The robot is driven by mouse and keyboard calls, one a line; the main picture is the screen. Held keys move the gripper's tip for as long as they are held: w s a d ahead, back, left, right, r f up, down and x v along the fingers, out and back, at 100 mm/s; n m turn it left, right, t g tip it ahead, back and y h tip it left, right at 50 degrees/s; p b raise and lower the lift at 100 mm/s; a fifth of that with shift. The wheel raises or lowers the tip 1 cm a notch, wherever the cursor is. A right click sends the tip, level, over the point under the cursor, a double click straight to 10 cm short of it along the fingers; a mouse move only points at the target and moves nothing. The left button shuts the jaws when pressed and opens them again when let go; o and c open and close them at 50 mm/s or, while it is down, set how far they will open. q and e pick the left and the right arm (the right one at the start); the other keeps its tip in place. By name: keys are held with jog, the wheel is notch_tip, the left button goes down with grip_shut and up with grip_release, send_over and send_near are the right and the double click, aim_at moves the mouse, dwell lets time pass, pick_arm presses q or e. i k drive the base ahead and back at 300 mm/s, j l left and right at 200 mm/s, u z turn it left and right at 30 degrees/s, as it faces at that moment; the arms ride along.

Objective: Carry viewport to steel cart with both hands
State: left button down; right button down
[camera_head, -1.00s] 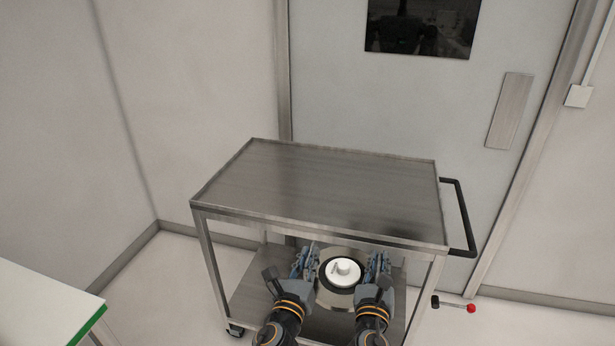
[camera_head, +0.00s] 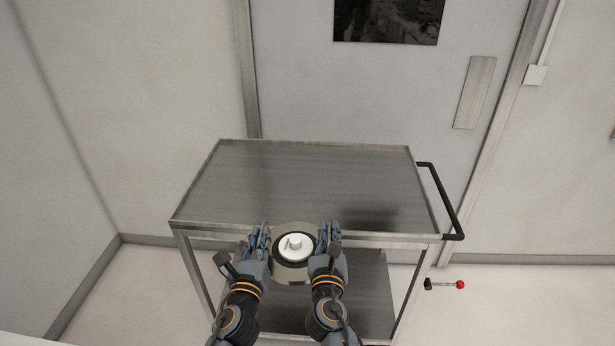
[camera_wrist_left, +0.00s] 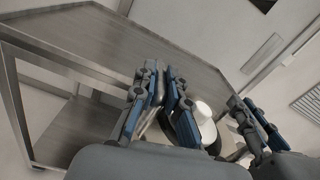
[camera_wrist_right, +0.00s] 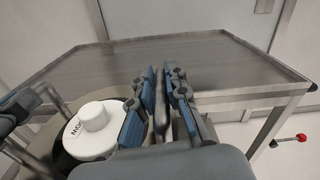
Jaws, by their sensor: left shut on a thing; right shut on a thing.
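The viewport (camera_head: 294,246) is a round metal flange with a black ring and a white knobbed cap in its middle. It also shows in the left wrist view (camera_wrist_left: 204,122) and the right wrist view (camera_wrist_right: 94,128). My left gripper (camera_head: 262,238) is shut on its left side and my right gripper (camera_head: 328,238) is shut on its right side. The steel cart (camera_head: 310,170) stands just ahead, with a bare, rimmed top shelf. The viewport is at the cart's near edge in the head view; its exact height above the top is hard to tell.
A black push handle (camera_head: 447,200) sticks out from the cart's right end. A lower shelf (camera_head: 365,295) lies beneath. A red-ended rod (camera_head: 445,285) is at the right. A door (camera_head: 380,90) and walls stand behind the cart.

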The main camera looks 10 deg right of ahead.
aim_at(306, 191)
jog(key=i+l, duration=0.15)
jog(key=i, duration=0.35)
jog(key=i+l, duration=0.15)
jog(key=i, duration=0.35)
